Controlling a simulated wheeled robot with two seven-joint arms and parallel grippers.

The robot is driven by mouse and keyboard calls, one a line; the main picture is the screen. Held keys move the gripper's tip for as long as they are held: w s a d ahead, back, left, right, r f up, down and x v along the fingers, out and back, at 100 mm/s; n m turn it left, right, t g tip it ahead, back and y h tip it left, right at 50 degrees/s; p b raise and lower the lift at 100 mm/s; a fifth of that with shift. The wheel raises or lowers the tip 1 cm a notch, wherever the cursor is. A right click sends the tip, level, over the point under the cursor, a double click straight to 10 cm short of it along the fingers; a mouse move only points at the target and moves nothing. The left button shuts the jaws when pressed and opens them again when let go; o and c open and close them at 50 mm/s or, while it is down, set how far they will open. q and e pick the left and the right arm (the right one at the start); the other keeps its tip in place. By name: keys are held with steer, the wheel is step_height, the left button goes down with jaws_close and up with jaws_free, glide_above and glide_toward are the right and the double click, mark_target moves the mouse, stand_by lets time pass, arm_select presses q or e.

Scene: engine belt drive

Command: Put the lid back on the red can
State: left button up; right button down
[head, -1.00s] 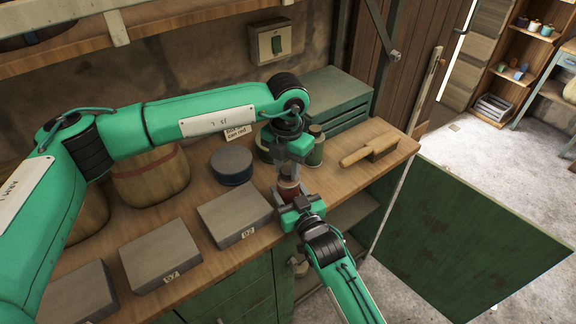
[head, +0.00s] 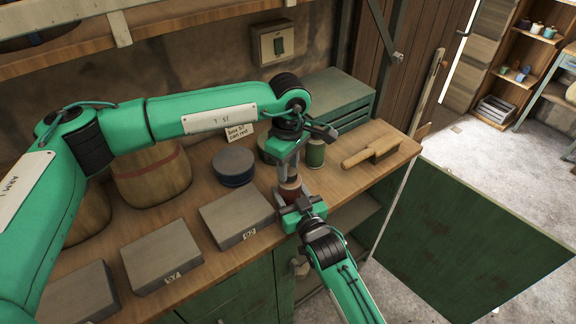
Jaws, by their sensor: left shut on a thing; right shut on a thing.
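The red can (head: 291,194) is at the front edge of the bench, right of the grey blocks. My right gripper (head: 299,208) comes from below and is shut on it; the jaws hide part of its side. My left gripper (head: 287,176) points down directly over the can's top and is shut on the lid. The lid is mostly hidden by the fingers and is too small to make out clearly. It is at the can's top; I cannot tell whether it is seated.
A green can (head: 316,153) stands behind the grippers. A dark blue round tin (head: 232,166) and grey blocks (head: 237,216) are to the left. A wooden-handled brush (head: 371,153) lies right. An open green door (head: 480,240) hangs below the bench's right end.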

arm_select(q)
steer(key=m, duration=0.4)
steer(key=shift+w+m, duration=0.1)
steer(key=shift+m, duration=0.2)
steer(key=m, duration=0.4)
steer(key=shift+d+m, duration=0.15)
steer(key=shift+m, duration=0.15)
steer(key=m, duration=0.4)
steer(key=shift+d+m, duration=0.1)
steer(key=shift+m, duration=0.2)
steer(key=m, duration=0.4)
steer(key=shift+d, duration=0.1)
steer(key=o, duration=1)
step_height(320, 180, up, 8)
steer(key=shift+f, duration=0.25)
arm_select(e)
steer(key=c, duration=0.5)
jaws_free()
